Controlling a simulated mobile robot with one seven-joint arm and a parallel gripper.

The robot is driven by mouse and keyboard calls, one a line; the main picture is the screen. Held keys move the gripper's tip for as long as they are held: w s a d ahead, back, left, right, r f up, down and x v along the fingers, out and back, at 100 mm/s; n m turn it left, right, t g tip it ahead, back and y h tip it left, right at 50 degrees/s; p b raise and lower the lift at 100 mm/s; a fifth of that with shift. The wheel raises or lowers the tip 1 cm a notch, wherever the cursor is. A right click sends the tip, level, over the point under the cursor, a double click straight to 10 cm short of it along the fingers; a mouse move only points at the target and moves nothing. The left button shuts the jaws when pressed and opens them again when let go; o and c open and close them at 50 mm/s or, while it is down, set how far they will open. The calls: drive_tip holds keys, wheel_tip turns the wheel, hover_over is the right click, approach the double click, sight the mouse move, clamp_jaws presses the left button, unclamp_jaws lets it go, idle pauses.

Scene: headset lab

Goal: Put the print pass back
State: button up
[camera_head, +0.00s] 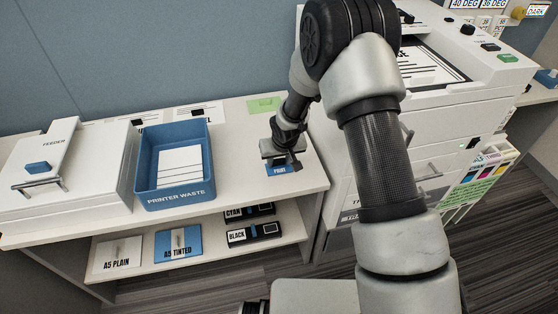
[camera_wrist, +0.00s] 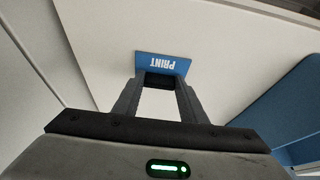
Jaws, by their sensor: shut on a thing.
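The print pass (camera_head: 279,170) is a small blue card with white PRINT lettering. My gripper (camera_head: 281,160) is shut on it over the right part of the white counter, near its front edge. In the wrist view, the pass (camera_wrist: 163,62) sticks out past the fingertips of my gripper (camera_wrist: 161,80), and its lettering reads upside down. I cannot tell whether the pass touches the counter. A light green marked patch (camera_head: 264,104) lies at the back of the counter.
The large white printer (camera_head: 425,150) stands to the right. The lower shelf (camera_head: 145,277) holds paper packs and toner boxes. Counter between bin and gripper is clear.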

drive_tip(key=shift+f, duration=0.15)
drive_tip(key=o, duration=1.1)
